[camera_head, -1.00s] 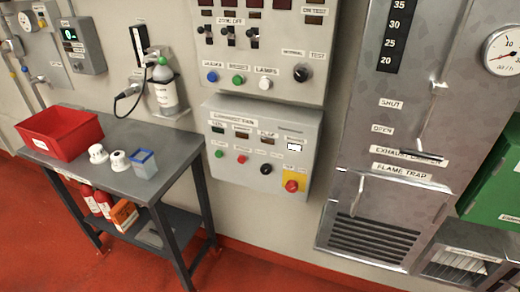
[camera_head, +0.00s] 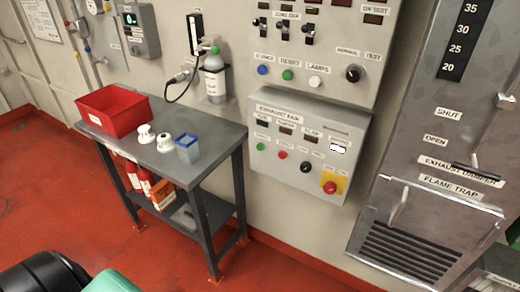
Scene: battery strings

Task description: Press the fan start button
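The exhaust fan control box (camera_head: 312,137) is fixed low on the wall, right of the table. Its lower row holds a small green button (camera_head: 261,146) at the left, a red button (camera_head: 282,155) and a black knob (camera_head: 305,167). A large red mushroom button (camera_head: 330,187) sits on a yellow plate at the lower right. The small labels by the buttons are too blurred to read surely. Neither of my grippers shows.
An upper switch panel (camera_head: 330,75) hangs above the box. A steel damper cabinet (camera_head: 440,130) stands right. Floor before the box looks clear.

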